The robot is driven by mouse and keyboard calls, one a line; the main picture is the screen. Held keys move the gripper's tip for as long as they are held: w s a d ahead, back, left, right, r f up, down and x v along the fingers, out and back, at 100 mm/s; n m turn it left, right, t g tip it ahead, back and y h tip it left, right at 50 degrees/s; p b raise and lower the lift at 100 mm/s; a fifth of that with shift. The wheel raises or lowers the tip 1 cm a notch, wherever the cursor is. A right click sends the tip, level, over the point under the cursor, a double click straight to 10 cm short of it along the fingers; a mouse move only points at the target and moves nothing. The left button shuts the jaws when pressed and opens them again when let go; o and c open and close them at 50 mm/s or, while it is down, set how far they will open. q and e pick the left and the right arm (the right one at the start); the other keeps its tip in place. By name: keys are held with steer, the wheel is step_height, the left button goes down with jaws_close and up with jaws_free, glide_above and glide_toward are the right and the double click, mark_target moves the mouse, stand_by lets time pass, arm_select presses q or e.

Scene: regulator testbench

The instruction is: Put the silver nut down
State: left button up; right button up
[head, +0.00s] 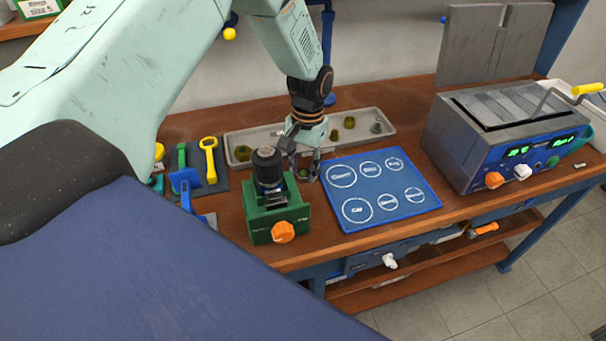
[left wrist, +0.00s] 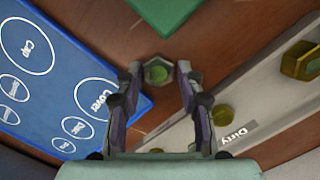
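My left gripper (head: 304,173) is above the bench between the green fixture and the blue mat, pointing down. In the left wrist view its fingertips (left wrist: 159,72) are on both sides of a hexagonal silver nut (left wrist: 158,73) with a greenish centre. The fingers appear closed on it, and brown bench top shows behind it. The nut's exact height is hard to tell. The blue mat (head: 349,196) has white labelled circles, and no parts show on it; it also shows in the left wrist view (left wrist: 62,80). My right gripper is not in view.
A grey tray (head: 270,137), labelled "Dirty", holds several brass-coloured parts behind the gripper. A green fixture (head: 262,228) with a black-topped part (head: 267,165) stands to the left. Coloured tools (head: 209,158) lie farther left. A grey machine (head: 500,140) stands at the right.

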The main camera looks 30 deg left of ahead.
arm_select(q)
steer(key=shift+d, duration=0.15)
steer(key=shift+r, duration=0.1)
steer(key=shift+c, duration=0.7)
steer(key=c, duration=0.6)
jaws_close()
